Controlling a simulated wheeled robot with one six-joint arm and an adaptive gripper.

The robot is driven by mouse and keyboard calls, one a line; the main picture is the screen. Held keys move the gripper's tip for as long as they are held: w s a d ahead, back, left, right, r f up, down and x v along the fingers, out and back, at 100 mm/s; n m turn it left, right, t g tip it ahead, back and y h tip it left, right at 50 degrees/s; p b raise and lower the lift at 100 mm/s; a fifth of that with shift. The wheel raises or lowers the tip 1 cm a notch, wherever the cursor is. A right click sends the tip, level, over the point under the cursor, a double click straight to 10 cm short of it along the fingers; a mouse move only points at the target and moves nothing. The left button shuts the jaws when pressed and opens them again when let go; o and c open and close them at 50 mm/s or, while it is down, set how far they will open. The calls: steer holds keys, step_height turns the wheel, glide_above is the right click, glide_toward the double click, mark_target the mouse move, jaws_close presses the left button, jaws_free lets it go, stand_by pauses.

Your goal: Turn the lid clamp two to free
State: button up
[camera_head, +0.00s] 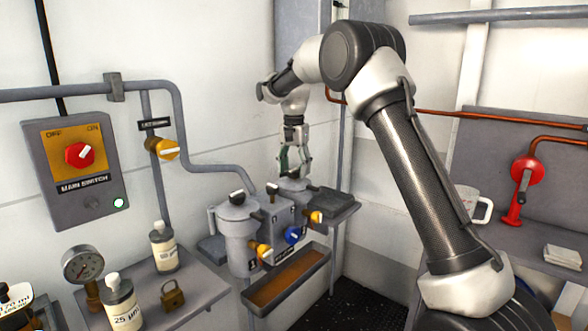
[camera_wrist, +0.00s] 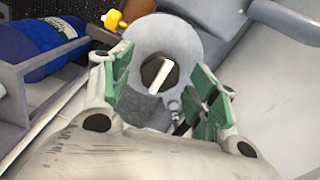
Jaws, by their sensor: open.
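A black lid clamp knob with a white bar (camera_wrist: 158,74) sits in the middle of a round grey lid (camera_wrist: 150,42) in the wrist view. The bar is slanted. My gripper (camera_wrist: 160,80) is open, its green pads either side of the knob in the picture and no contact visible. In the head view my gripper (camera_head: 293,168) points down over the right grey canister, whose lid (camera_head: 294,184) shows just below the fingers; its knob is hidden there. The left canister (camera_head: 238,228) has its own black knob (camera_head: 237,196). I cannot read which one is marked two.
A block with a black knob (camera_head: 272,188) stands between the canisters. A blue knob (camera_head: 292,235) and yellow knobs (camera_head: 264,251) are at the front, above a tray (camera_head: 287,280). A blue cylinder (camera_wrist: 40,45) lies left in the wrist view. The wall is close behind.

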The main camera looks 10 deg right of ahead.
steer(key=shift+f, duration=0.2)
steer(key=c, duration=1)
